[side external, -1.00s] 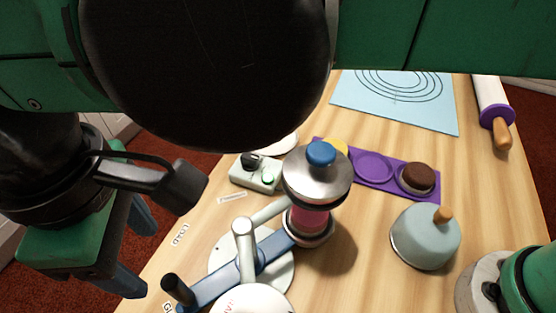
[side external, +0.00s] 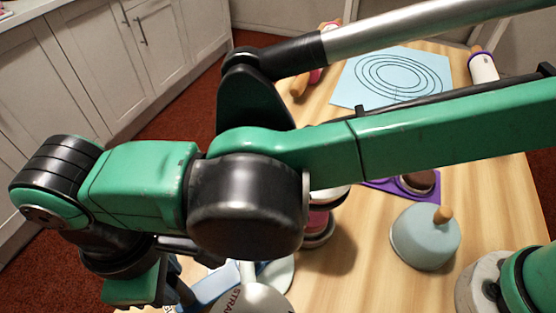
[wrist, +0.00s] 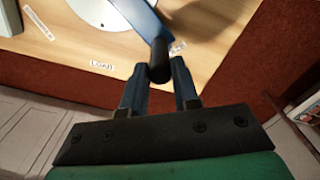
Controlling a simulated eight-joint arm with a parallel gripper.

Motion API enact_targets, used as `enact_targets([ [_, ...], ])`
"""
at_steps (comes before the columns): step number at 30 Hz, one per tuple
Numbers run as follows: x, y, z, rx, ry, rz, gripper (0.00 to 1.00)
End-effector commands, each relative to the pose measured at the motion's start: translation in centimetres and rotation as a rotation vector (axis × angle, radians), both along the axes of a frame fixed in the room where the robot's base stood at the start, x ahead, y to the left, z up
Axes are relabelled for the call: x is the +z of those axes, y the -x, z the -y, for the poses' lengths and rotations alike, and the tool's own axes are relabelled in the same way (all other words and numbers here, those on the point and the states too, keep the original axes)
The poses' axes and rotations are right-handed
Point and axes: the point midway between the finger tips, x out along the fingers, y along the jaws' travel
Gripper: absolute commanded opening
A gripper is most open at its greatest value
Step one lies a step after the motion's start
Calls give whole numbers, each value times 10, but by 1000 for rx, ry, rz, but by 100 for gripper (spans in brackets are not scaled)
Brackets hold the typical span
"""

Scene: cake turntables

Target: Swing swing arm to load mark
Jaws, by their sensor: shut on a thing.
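The blue swing arm (wrist: 139,18) runs in from the top of the wrist view and ends in an upright black handle (wrist: 159,60). My gripper (wrist: 161,78) is shut on this handle, with a blue finger on each side. The LOAD mark (wrist: 102,66) is a white label on the wooden table, left of the handle and apart from it. A second label (wrist: 178,48) sits right of the handle, partly hidden. In the side view, part of the swing arm (side external: 215,287) shows below my arm, which hides my fingers.
The table edge runs close beneath the handle. A white disc (wrist: 98,13) lies by the swing arm. In the side view, a purple tray (side external: 393,191), a pale blue dome with a wooden knob (side external: 425,238) and a blue mat (side external: 347,91) are to the right.

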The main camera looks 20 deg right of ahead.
Motion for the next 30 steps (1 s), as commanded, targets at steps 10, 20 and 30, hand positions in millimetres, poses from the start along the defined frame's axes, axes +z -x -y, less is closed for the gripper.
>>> enact_targets([
  [10, 1, -7, -1, -2, 0, 0, 0],
  [20, 1, -29, -2, -1, 1, 1, 0],
  [30, 1, -30, -2, 0, 1, 0, 0],
])
